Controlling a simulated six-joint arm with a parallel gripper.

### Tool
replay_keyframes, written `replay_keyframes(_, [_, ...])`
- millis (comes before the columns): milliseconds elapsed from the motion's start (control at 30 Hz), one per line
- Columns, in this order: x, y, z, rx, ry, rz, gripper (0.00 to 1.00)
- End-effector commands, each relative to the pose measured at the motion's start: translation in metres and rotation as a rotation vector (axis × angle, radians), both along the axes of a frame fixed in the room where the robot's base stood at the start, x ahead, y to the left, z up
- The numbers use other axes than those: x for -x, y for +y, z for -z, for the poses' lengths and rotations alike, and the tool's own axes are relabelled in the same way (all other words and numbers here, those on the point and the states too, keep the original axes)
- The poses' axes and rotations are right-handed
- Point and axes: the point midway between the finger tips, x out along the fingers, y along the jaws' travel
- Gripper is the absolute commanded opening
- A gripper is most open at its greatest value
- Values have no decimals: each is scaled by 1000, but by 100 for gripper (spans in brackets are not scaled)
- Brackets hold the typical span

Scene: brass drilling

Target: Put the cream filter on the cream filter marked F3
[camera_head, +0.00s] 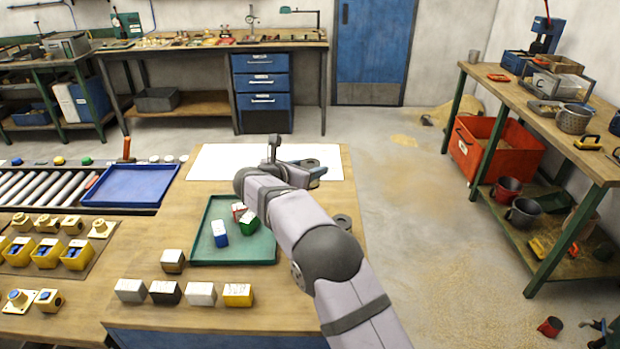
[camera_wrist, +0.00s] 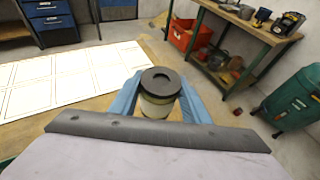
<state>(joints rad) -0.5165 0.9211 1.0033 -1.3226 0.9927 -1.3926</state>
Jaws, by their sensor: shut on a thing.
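My gripper (camera_wrist: 160,98) is shut on a cream filter (camera_wrist: 157,107), a short cylinder with a cream body and a dark grey top with a hole in it. The blue fingers press on its two sides. In the head view my gripper (camera_head: 313,170) is at the right end of a white sheet (camera_head: 225,163) at the back of the bench, and the arm partly hides it. The sheet also shows in the wrist view (camera_wrist: 70,78), with a printed grid of cells. I cannot read any F3 mark, and I make out no second cream filter.
A green tray (camera_head: 204,251) with several small coloured blocks lies left of my arm. A dark ring-shaped part (camera_head: 343,221) sits near the bench's right edge. Several blocks stand in front of the tray. A blue tray (camera_head: 130,188) is at the left. Open floor lies to the right.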

Motion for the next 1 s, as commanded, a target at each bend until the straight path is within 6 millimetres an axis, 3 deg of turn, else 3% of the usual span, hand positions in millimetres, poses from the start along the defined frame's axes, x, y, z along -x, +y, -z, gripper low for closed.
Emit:
replay_keyframes(267, [4, 19, -5, -3, -3, -28, 19])
replay_keyframes(367, [8, 35, -24, -4, -7, -51, 19])
replay_keyframes(567, [24, 70, -85, -7, -9, -108, 19])
replay_keyframes(800, [74, 104, -156, -4, -5, -198, 19])
replay_keyframes(1000, [121, 109, -180, -1, -2, -251, 19])
